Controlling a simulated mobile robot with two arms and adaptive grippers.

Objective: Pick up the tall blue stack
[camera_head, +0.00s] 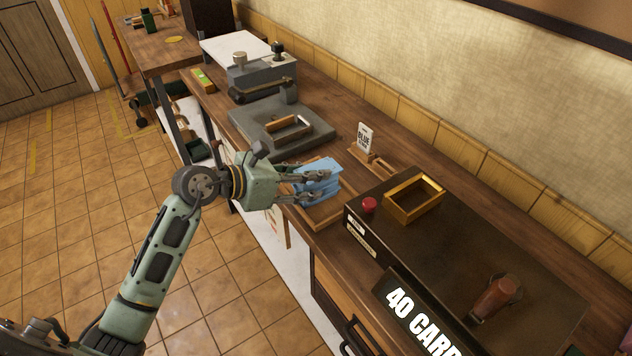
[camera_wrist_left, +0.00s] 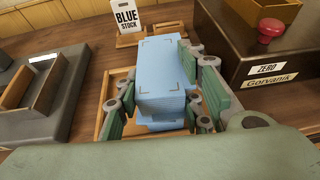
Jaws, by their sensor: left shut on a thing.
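The tall blue stack (camera_head: 318,178) is a block of light blue cards at the wooden tray (camera_head: 335,211) on the counter. In the left wrist view the blue stack (camera_wrist_left: 163,78) stands between the fingers, with corner marks on its top card. My left gripper (camera_head: 310,184) is shut on it, fingers on both sides; it also shows in the left wrist view (camera_wrist_left: 160,95). Whether the stack is clear of the tray I cannot tell. A sign reading "BLUE STOCK" (camera_head: 364,138) stands behind the tray. My right gripper is not in view.
A dark machine (camera_head: 440,235) with a red button (camera_head: 369,205), an open brass frame (camera_head: 413,201) and a brown handle (camera_head: 495,298) stands to the right. A grey press (camera_head: 262,77) and grey plate (camera_head: 250,125) are farther along the counter. The tiled floor at left is mostly clear.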

